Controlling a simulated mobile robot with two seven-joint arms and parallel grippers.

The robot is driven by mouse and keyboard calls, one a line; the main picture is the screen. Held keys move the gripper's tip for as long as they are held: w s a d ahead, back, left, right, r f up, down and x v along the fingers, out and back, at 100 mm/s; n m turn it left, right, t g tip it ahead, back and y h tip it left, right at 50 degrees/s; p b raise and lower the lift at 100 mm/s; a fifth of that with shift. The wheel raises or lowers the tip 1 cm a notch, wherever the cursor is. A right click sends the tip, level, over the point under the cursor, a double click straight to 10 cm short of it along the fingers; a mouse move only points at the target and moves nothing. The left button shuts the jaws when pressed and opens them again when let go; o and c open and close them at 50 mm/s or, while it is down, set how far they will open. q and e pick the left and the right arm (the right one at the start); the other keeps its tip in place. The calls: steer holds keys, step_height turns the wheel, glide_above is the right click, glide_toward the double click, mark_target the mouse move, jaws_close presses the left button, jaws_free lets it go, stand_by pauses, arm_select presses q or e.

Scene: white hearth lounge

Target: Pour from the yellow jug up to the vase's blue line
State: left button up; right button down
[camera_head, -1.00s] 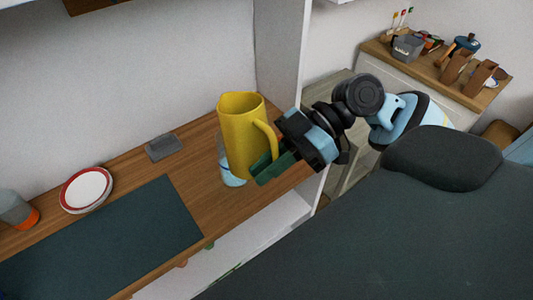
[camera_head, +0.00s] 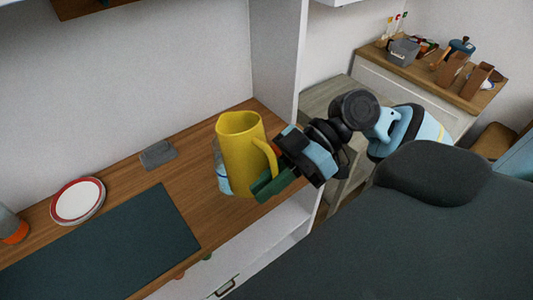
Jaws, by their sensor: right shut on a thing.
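The yellow jug (camera_head: 241,155) is near the middle of the head view, upright or nearly so, with its handle on the right. My right gripper (camera_head: 268,182) is shut on the jug's handle, coming from the right. Behind the jug, the pale blue-and-white vase (camera_head: 222,178) shows only as a strip at the jug's left side. The jug hides most of it, so its blue line and fill level cannot be read. I cannot tell whether the jug touches the vase. My left gripper is not in view.
The wooden counter (camera_head: 190,175) carries a dark mat (camera_head: 120,240), red-rimmed plates (camera_head: 77,201), a grey block (camera_head: 158,154) and a grey-orange cup (camera_head: 10,226) at the left edge. A white upright panel (camera_head: 280,60) stands behind the jug. A cluttered sideboard (camera_head: 425,75) is at the back right.

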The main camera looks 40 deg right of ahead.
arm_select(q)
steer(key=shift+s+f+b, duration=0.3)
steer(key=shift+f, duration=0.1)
arm_select(e)
steer(key=shift+f, duration=0.6)
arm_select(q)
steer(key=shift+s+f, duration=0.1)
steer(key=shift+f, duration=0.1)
arm_select(e)
steer(key=shift+s+f, duration=0.1)
steer(key=shift+f, duration=0.25)
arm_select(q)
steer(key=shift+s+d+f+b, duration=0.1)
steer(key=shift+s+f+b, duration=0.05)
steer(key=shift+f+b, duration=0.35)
arm_select(e)
steer(key=shift+f+m, duration=0.3)
steer(key=shift+f, duration=0.4)
arm_select(q)
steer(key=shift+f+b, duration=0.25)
steer(key=shift+b, duration=0.1)
arm_select(e)
steer(key=shift+s+f, duration=0.1)
steer(key=shift+f, duration=0.45)
